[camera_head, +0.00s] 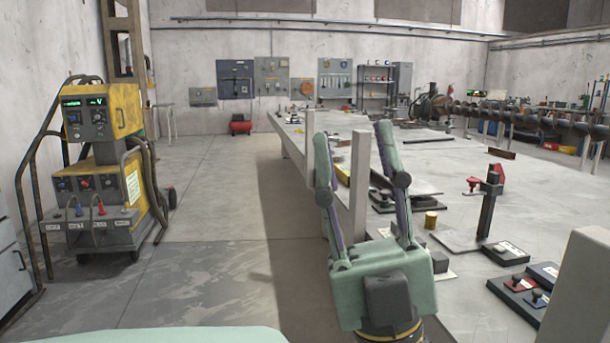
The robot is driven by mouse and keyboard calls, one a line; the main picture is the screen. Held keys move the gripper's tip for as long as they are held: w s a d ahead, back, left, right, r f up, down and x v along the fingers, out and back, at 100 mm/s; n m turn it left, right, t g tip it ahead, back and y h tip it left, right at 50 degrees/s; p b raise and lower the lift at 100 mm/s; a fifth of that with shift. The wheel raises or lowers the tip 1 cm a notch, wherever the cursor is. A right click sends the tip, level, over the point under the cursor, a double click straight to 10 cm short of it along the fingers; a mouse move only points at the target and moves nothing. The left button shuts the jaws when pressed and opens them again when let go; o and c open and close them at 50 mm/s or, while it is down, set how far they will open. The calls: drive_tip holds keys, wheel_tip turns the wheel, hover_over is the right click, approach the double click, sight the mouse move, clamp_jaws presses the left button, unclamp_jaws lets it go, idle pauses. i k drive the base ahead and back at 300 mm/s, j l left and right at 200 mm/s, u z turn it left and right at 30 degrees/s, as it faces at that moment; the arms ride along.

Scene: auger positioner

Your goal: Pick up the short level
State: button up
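My gripper (352,132) is in the middle foreground, pointing up in the picture. Its two pale green fingers stand wide apart, with nothing visibly held between them. A small yellow piece (343,174) shows between the fingers, on or near the table's left edge beyond them. It is partly hidden by a grey post and the left finger. I cannot tell for sure whether it is the short level; no other level is clearly recognisable.
A long grey table (460,165) runs away on the right. It bears a dark upright stand (488,205), a yellow cylinder (431,220) and dark trays. A grey post (359,185) rises at its edge. A yellow welding machine (100,180) stands left. The floor between is clear.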

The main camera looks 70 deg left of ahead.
sight(342, 174)
drive_tip(key=u, duration=1.85)
drive_tip(key=i+j+z, duration=0.25)
drive_tip(key=i+j, duration=0.15)
drive_tip(key=i, duration=0.5)
drive_tip(key=i+j+z, duration=0.2)
drive_tip(key=i+j, duration=0.35)
drive_tip(key=i, duration=0.3)
drive_tip(key=i+j+z, duration=0.25)
drive_tip(key=i+j, duration=0.4)
drive_tip(key=i, duration=0.15)
